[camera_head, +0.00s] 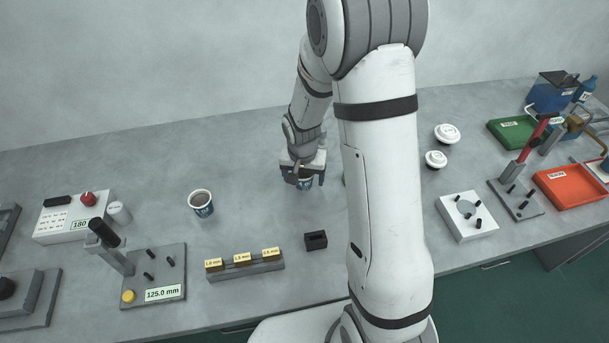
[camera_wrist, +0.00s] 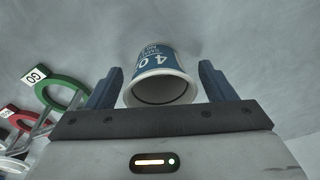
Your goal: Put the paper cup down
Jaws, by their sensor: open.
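My gripper (camera_wrist: 160,88) is open, with a gap visible on each side of the cup. In the head view my gripper (camera_head: 304,181) points down at the table, and part of the cup (camera_head: 304,185) shows between its fingers. The cup seems to be at table level; its base contact is hard to see. A second paper cup (camera_head: 201,203) with a dark inside stands upright to the left.
A block with yellow labels (camera_head: 244,265) and a small black holder (camera_head: 316,240) lie nearer. A 125.0 mm fixture (camera_head: 158,275) stands at left. Green and red rings (camera_wrist: 62,92) show in the wrist view.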

